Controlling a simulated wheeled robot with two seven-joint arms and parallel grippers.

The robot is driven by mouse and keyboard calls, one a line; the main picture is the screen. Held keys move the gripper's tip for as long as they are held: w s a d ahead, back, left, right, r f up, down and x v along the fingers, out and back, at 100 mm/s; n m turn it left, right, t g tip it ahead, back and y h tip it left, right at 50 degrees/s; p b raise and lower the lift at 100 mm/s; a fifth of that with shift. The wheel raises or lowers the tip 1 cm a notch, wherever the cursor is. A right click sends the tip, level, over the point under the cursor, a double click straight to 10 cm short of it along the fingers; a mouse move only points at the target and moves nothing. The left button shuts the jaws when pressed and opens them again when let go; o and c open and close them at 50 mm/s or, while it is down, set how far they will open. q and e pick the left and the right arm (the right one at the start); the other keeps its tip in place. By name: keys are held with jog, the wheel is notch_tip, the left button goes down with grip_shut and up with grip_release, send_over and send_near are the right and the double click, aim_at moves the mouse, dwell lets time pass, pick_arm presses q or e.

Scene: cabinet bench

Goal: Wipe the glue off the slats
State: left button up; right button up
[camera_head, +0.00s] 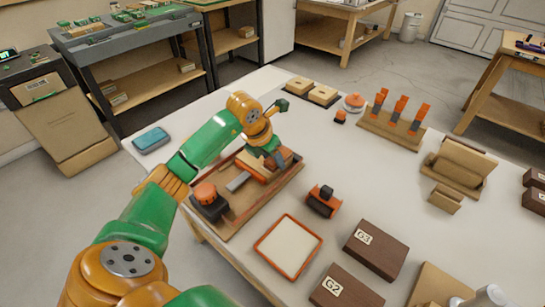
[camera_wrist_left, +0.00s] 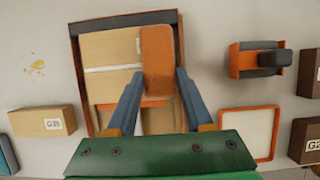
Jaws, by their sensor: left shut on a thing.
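My left gripper (camera_head: 268,154) is over the wooden work board on the bench in the head view. In the left wrist view its two blue-grey fingers (camera_wrist_left: 160,76) are shut on an orange-brown block (camera_wrist_left: 157,52), which looks like a wiping pad. The pale wooden slats (camera_wrist_left: 105,50) lie under and beside the pad, inside a dark-and-orange frame (camera_wrist_left: 122,20). A white strip (camera_wrist_left: 112,68), seemingly glue, crosses the slats to the left of the pad. Whether the pad touches the slats is hard to tell. My right gripper is in neither view.
A clamp with an orange knob (camera_head: 208,199) stands at the board's near end. An orange-and-black tool (camera_head: 322,201), a white tray with an orange rim (camera_head: 262,245) and dark blocks (camera_head: 376,250) lie to the right. A blue case (camera_head: 150,139) lies left. Orange pegs (camera_head: 398,110) stand behind.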

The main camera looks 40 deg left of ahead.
aim_at(246, 153)
pick_arm(q)
jog(key=shift+f+b, duration=0.45)
jog(key=shift+f, duration=0.2)
jog(key=shift+a, duration=0.15)
jog(key=shift+w+a+r, duration=0.1)
jog(key=shift+a, duration=0.9)
jog(key=shift+a+b, duration=0.3)
jog(key=shift+a, duration=0.7)
jog(key=shift+w+a, duration=0.15)
jog(key=shift+a, duration=1.45)
jog(key=shift+w+a, duration=0.15)
jog(key=shift+a, duration=1.4)
jog(key=shift+d, duration=0.1)
